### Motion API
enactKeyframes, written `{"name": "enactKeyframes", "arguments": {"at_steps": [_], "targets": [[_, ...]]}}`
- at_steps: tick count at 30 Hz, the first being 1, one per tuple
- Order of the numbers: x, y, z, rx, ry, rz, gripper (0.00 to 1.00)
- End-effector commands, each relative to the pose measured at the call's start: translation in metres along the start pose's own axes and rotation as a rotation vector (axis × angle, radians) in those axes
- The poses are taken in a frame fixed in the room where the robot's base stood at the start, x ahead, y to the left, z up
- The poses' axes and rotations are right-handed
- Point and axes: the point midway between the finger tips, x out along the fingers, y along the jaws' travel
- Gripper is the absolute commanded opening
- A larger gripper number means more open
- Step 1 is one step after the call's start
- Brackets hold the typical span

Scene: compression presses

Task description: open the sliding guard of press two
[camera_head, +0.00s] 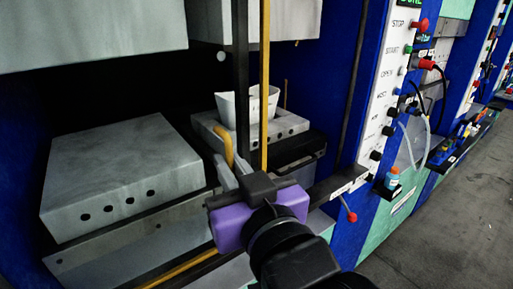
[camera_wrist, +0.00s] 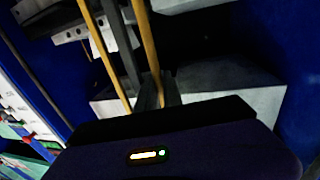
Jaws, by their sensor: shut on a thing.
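The press in front of me has a guard frame with a black upright (camera_head: 241,75) and a yellow upright (camera_head: 264,75). No number for this press can be read. A yellow-orange handle (camera_head: 226,146) curves down beside the black upright. My gripper (camera_head: 233,166), with grey fingers and a purple body, is shut on the lower part of this handle. In the wrist view, the handle (camera_wrist: 148,48) runs down between the fingers of my gripper (camera_wrist: 158,88). The exact contact is dark and partly hidden by my gripper's body.
Behind the uprights are a grey block (camera_head: 120,180) with holes and a smaller block holding a white container (camera_head: 262,100). A control panel (camera_head: 390,95) stands to the right. A red-knobbed lever (camera_head: 351,216) sticks out near my gripper. Grey floor (camera_head: 430,215) is clear at right.

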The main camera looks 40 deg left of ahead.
Motion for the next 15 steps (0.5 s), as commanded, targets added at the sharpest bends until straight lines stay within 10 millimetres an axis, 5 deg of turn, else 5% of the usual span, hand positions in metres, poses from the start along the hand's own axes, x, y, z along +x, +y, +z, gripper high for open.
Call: {"name": "enactKeyframes", "arguments": {"at_steps": [15], "targets": [[-0.0029, -0.0139, -0.0002, -0.001, 0.002, 0.0, 0.0]]}}
